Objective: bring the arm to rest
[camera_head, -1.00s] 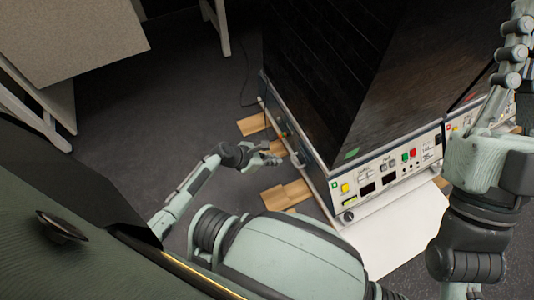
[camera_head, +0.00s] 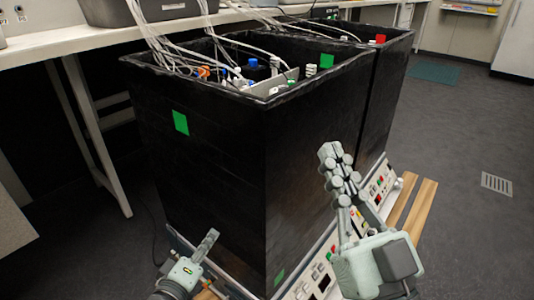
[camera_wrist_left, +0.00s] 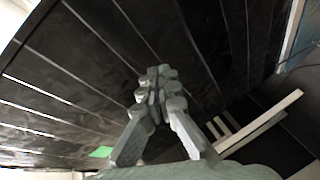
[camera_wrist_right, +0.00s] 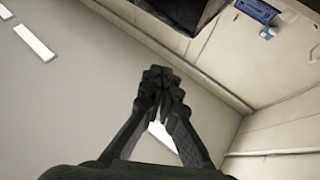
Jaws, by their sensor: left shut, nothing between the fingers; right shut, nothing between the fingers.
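My left gripper (camera_head: 208,240) is low at the left front of the black shaker bioreactor box. Its fingers are shut and empty, as the left wrist view (camera_wrist_left: 158,88) also shows. My right gripper (camera_head: 330,155) points upward in front of the box's right part. Its fingers are shut with nothing between them, also in the right wrist view (camera_wrist_right: 160,85). The black box (camera_head: 205,190) stands upright with an open top holding tubes and blue and orange caps. Whether either gripper touches the box cannot be told.
A second black box (camera_head: 385,95) stands behind to the right. Control panels (camera_head: 378,190) run along the base, with wooden strips (camera_head: 420,205) beside it. A white bench (camera_head: 95,42) is behind at left. The grey floor (camera_head: 460,130) at right is clear around a drain grate (camera_head: 497,184).

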